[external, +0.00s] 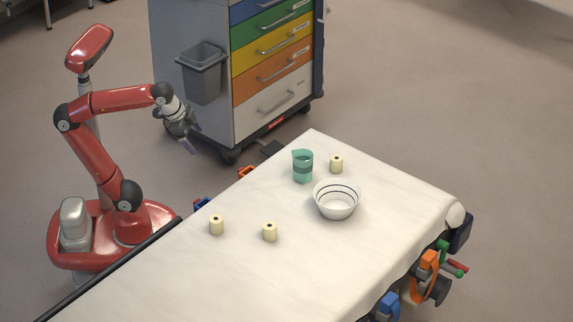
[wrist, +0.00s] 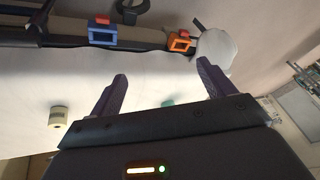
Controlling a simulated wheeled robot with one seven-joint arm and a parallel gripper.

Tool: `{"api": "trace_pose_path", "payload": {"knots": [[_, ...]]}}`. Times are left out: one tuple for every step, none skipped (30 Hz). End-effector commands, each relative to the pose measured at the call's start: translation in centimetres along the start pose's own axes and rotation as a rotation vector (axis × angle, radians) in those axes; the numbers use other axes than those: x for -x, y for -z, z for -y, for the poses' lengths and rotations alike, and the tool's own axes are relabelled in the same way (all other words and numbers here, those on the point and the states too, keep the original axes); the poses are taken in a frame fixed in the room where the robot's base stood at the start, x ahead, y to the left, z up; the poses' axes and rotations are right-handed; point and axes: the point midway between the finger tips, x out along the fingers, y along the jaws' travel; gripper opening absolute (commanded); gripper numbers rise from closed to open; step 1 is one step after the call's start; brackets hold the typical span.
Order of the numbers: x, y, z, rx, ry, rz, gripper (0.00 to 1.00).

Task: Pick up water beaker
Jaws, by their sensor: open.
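The water beaker (external: 302,166) is a translucent green jug standing upright on the white-covered stretcher (external: 330,262), near its far end. In the wrist view a small bit of green, likely the beaker (wrist: 168,103), shows between the fingers, just above the gripper's body; most of it is hidden. My gripper (external: 192,146) is open and empty. It is off the stretcher's far-left edge, apart from the beaker and to its left. Its two purple fingers (wrist: 162,84) are spread wide in the wrist view.
A white bowl (external: 336,201) with dark rings stands close to the beaker. Cream rolls stand behind the bowl (external: 336,164) and toward the left (external: 216,225) and front (external: 269,232). A drawer cart (external: 190,110) with a grey bin (external: 202,74) stands behind my arm.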

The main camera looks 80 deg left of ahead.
Motion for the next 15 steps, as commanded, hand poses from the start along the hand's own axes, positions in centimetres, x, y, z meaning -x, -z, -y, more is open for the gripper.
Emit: {"api": "trace_pose_path", "payload": {"knots": [[-0.7,1.6,0.5,-0.108,0.028,0.029,0.82],[-1.0,2.5,0.9,-0.175,0.049,0.046,0.82],[-1.5,3.7,1.3,-0.271,0.077,0.071,0.82],[-2.0,4.8,1.6,-0.347,0.1,0.091,0.82],[-2.4,5.9,1.9,-0.428,0.124,0.112,0.82],[-3.1,7.5,2.1,-0.539,0.156,0.144,0.82],[-3.6,8.8,2.3,-0.626,0.182,0.169,0.82],[-4.2,10.2,2.4,-0.714,0.208,0.197,0.82],[-5.0,12.1,2.3,-0.835,0.244,0.235,0.82],[-5.5,13.5,2.1,-0.926,0.272,0.265,0.82],[-6.1,14.9,1.9,-1.017,0.3,0.296,0.82],[-6.9,16.9,1.4,-1.137,0.338,0.341,0.82],[-7.5,18.2,1.0,-1.223,0.366,0.375,0.82],[-8.0,19.6,0.5,-1.308,0.394,0.411,0.82],[-8.7,21.4,-0.3,-1.415,0.431,0.456,0.82]]}}
